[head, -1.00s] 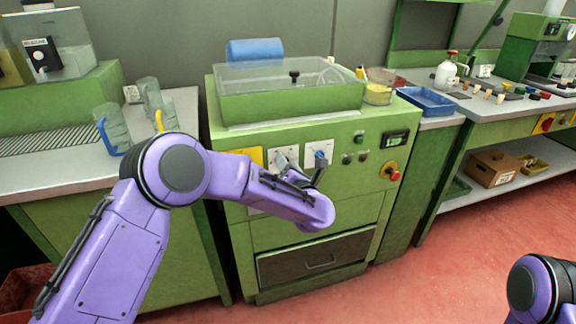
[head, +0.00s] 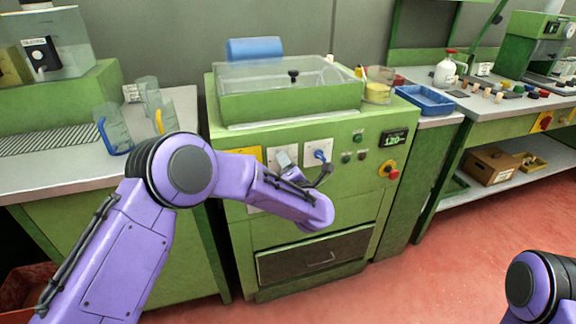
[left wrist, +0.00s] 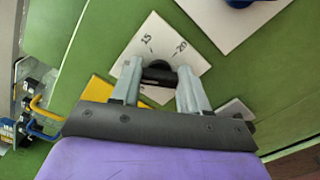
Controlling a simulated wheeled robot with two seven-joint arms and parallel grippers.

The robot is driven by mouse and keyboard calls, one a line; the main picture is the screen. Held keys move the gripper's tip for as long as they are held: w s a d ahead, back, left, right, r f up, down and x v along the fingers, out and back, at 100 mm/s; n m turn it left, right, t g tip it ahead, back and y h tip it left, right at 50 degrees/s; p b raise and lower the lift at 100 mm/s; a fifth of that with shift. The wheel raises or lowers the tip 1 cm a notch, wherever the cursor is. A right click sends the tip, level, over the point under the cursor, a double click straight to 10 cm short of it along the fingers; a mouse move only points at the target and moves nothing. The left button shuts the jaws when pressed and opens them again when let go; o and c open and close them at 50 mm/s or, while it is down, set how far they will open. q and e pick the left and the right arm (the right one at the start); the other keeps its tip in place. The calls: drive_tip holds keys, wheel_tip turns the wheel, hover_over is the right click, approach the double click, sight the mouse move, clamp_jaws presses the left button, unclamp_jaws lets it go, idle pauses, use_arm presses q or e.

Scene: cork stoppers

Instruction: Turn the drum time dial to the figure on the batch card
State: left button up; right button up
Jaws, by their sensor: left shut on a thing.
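The time dial is a black knob (left wrist: 158,76) on a white plate (left wrist: 167,48) with the figures 15 and 20 showing in the left wrist view. My left gripper (left wrist: 157,84) is shut on this knob, with one grey finger on each side. The knob's pointer and the other figures cannot be made out. I cannot pick out a readable batch card. My right gripper is out of view.
A blue knob (head: 320,155) sits on the neighbouring plate, close to my gripper. A lit display (head: 394,139) seems to read 120, above a red stop button (head: 389,170). Jugs (head: 112,130) stand on the left bench. A blue tray (head: 428,100) is at the right.

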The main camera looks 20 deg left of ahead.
use_arm(q)
drive_tip(key=o, duration=1.1)
drive_tip(key=shift+d, duration=0.1)
drive_tip(key=shift+c, duration=0.2)
drive_tip(key=v, duration=1)
drive_tip(key=shift+s+d+b, duration=0.2)
drive_tip(key=shift+s+b, duration=0.05)
drive_tip(key=shift+b, duration=0.05)
